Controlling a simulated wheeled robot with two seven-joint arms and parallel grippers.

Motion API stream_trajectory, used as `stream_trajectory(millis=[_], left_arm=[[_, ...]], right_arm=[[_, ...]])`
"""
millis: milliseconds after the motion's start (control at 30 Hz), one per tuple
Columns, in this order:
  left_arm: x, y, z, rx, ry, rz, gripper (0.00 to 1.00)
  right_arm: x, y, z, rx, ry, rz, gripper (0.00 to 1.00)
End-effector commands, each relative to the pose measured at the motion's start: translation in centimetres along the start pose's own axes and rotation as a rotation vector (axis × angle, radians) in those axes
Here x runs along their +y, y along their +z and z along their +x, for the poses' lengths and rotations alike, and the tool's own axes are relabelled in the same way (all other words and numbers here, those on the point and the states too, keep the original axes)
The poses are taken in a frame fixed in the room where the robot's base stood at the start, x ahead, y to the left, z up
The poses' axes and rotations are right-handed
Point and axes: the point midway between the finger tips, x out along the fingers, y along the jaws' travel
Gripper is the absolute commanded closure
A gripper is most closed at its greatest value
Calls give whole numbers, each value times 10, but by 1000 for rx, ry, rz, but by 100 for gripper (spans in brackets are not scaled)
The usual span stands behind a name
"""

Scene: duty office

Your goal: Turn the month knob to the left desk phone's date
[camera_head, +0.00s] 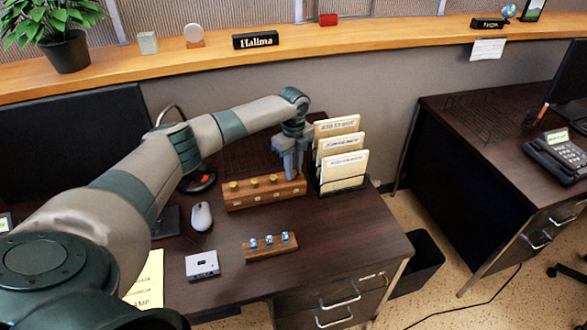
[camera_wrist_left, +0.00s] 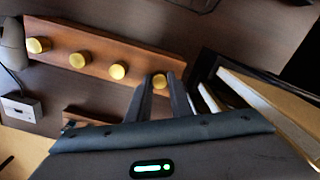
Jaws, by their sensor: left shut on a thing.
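A long wooden block (camera_head: 248,198) with several brass knobs stands on the dark desk. My left gripper (camera_head: 290,178) points down at its right end and hides the knob there in the head view. In the left wrist view my left gripper (camera_wrist_left: 154,86) has its fingers closed around the rightmost brass knob (camera_wrist_left: 160,80). Other knobs (camera_wrist_left: 117,70) in the row are free. I cannot read month marks. A small device with a pale green display (camera_head: 5,222) is cut off at the left edge; I cannot tell if it is the left phone. My right gripper is not in view.
A black rack of folders (camera_head: 343,170) stands close right of my gripper. A smaller block (camera_head: 270,250) with blue-silver knobs, a mouse (camera_head: 202,217) and a pale grey box (camera_head: 202,265) are nearer. A desk phone (camera_head: 557,155) sits on the right desk.

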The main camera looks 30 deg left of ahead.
Motion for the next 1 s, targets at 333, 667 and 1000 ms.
stream_trajectory(millis=[333,667,1000], left_arm=[[0,-1,-3,2,1,-97,100],[0,-1,-4,2,1,-317,100],[-1,0,-2,1,0,-492,100]], right_arm=[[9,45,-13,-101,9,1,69],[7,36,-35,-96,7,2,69],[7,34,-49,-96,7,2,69]])
